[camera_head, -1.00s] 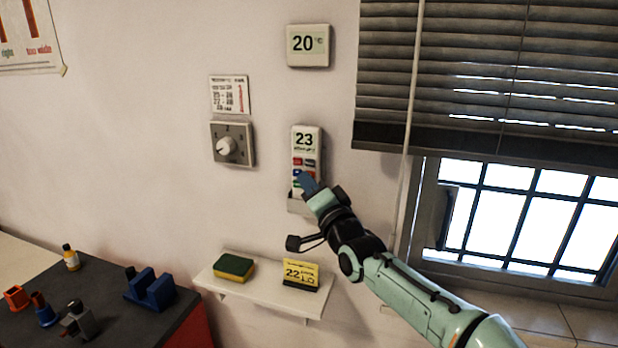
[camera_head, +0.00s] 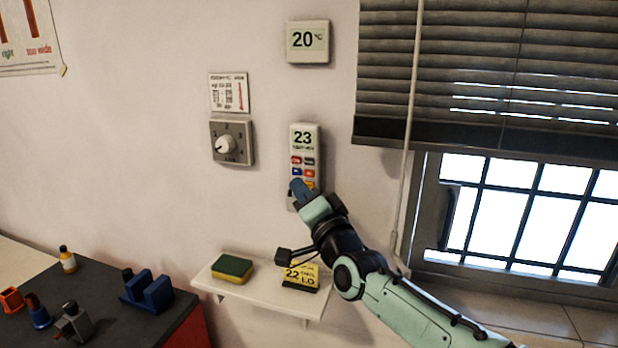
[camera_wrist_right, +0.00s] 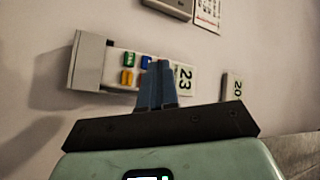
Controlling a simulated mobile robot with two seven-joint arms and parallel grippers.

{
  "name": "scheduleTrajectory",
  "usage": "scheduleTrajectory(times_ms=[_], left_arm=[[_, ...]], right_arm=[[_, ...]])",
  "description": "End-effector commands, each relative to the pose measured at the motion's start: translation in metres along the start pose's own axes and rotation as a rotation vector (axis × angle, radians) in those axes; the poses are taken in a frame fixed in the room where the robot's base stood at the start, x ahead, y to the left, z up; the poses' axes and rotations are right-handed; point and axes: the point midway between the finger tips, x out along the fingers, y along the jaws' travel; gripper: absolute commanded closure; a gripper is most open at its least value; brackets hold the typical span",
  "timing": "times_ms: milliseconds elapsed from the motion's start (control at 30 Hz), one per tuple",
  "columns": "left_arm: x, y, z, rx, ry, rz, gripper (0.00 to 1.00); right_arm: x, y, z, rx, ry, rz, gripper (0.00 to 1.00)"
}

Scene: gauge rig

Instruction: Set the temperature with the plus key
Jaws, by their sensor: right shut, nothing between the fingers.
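A white remote-like controller (camera_head: 304,139) hangs in a holder on the wall; its display reads 23 above rows of coloured keys. It also shows in the right wrist view (camera_wrist_right: 117,57), lying sideways. My right gripper (camera_head: 297,187) is shut and empty, its blue fingertips in front of the controller's lower part. In the right wrist view the shut fingers (camera_wrist_right: 158,68) cover part of the keys beside the display. I cannot tell whether they touch a key, and the plus key cannot be made out. A white wall display (camera_head: 307,41) above reads 20 °C. My left gripper is not in view.
A rotary dial (camera_head: 231,143) and a small printed card (camera_head: 229,93) are left of the controller. Below, a shelf (camera_head: 254,293) holds a sponge (camera_head: 232,267) and a yellow card reading 22 (camera_head: 300,275). Window blinds (camera_head: 480,80) are on the right.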

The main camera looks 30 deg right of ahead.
Motion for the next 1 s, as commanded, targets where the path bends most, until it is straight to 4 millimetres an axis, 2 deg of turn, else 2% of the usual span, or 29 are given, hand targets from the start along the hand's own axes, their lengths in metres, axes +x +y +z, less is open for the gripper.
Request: scheduleTrajectory(times_ms=[300,1000], left_arm=[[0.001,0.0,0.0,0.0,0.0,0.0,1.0],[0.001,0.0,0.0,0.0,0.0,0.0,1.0]], right_arm=[[-0.016,-0.011,0.011,-0.001,0.001,-0.001,1.0],[-0.016,-0.011,0.012,0.0,0.0,0.0,1.0]])
